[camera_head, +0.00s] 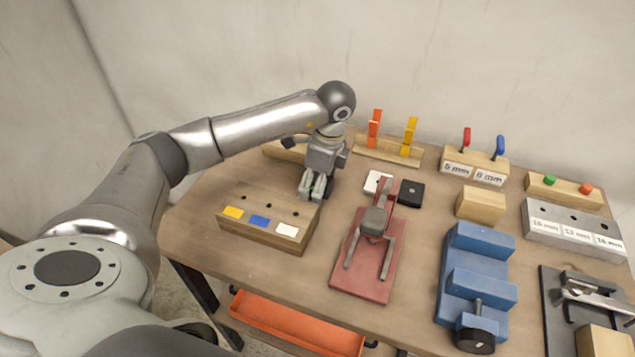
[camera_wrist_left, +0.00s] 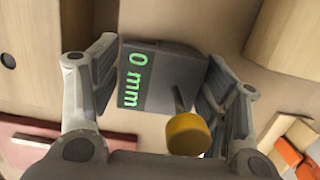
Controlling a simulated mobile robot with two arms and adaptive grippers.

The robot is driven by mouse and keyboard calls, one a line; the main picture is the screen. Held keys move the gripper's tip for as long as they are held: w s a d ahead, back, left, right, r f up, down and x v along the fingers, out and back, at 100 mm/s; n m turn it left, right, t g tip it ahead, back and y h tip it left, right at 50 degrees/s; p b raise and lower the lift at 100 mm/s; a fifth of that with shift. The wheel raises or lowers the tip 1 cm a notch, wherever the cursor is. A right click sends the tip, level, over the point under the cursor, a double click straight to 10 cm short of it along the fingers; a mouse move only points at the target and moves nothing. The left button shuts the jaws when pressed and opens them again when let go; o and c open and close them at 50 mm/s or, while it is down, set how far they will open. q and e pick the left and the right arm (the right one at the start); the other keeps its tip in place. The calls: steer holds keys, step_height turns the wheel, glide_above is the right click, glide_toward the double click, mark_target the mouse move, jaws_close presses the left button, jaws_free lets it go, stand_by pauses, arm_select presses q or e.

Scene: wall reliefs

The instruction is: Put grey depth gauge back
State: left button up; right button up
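The grey depth gauge (camera_wrist_left: 165,85) is in the left wrist view, with a green "0 mm" readout along one edge and a round yellow knob (camera_wrist_left: 188,134) on a thin stem. My left gripper (camera_wrist_left: 163,65) has a finger on each side of it, with the fingertips against its sides. In the head view my left gripper (camera_head: 316,188) points down just right of a wooden block (camera_head: 262,232) with holes and yellow, blue and white labels. The gauge is hard to make out there among the fingers. My right gripper is out of view.
A red fixture (camera_head: 345,283) stands to the right, with white (camera_head: 378,181) and black (camera_head: 411,193) pieces behind it. A wooden rack (camera_head: 380,150) with orange and yellow clips is at the back. A blue vise (camera_head: 464,280) is farther right. Bare tabletop lies before the wooden block.

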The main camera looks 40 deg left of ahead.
arm_select(q)
steer(key=shift+o, duration=0.3)
steer(key=shift+r, duration=0.2)
steer(key=shift+w+d+r, duration=0.1)
steer(key=shift+r, duration=0.25)
step_height(320, 180, up, 11)
steer(key=d, duration=0.1)
steer(key=shift+w+d, duration=0.15)
steer(key=shift+d, duration=0.15)
steer(key=shift+r, duration=0.15)
